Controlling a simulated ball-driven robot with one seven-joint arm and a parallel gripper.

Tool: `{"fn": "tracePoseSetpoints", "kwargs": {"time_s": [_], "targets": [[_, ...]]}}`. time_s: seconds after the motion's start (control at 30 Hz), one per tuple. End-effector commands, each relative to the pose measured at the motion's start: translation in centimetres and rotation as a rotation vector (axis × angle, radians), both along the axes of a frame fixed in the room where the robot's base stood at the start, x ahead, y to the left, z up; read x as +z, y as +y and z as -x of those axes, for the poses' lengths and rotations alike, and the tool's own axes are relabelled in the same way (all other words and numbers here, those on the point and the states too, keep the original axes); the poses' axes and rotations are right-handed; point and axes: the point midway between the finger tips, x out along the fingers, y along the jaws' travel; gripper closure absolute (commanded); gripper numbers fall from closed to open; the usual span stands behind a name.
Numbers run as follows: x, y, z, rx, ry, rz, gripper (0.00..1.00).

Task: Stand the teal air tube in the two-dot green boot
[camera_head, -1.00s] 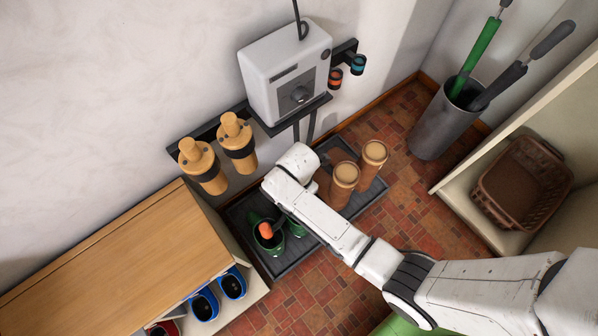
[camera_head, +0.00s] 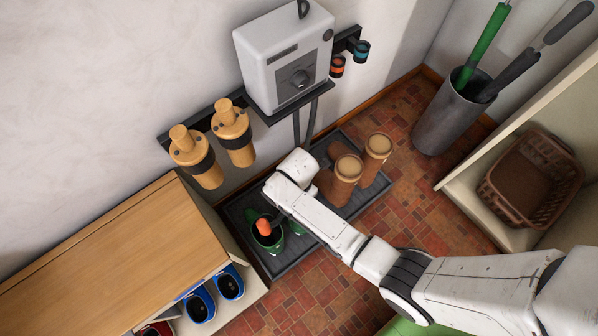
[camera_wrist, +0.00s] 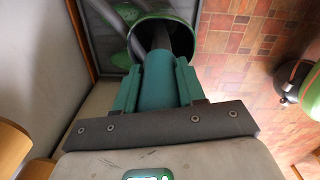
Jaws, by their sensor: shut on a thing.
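My gripper (camera_wrist: 157,85) is shut on the teal air tube (camera_wrist: 158,72), which shows between its two green fingers in the wrist view. Beyond the fingers is the open dark mouth of a green boot (camera_wrist: 178,16), with the tube's far end in front of or inside it; I cannot tell which. In the head view my wrist hides the gripper and the tube. One green boot (camera_head: 267,243) stands on the dark tray (camera_head: 285,266) with an orange piece (camera_head: 264,227) at its mouth. A second green boot (camera_head: 296,228) is mostly behind my arm. No dots are readable.
Brown boots (camera_head: 347,180) stand on the tray right of my wrist. The white dryer box (camera_head: 285,60) hangs above on the wall. A wooden bench (camera_head: 110,255) with blue boots (camera_head: 230,284) is at left, a grey bin (camera_head: 445,120) at right. Brick floor is open in front.

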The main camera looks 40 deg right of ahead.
Motion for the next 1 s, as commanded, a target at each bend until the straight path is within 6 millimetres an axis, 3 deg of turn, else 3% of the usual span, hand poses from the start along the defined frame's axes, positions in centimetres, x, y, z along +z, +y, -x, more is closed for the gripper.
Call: {"fn": "tracePoseSetpoints", "kwargs": {"time_s": [0.37, 0.4, 0.7, 1.0], "targets": [[-0.22, 0.01, -0.03, 0.0, -0.001, 0.0, 0.95], [-0.22, 0.01, -0.03, 0.0, -0.001, 0.0, 0.58], [-0.23, 0.0, -0.01, 0.0, 0.0, 0.0, 0.31], [0.24, 0.01, -0.01, 0.0, -0.001, 0.0, 0.31]]}}
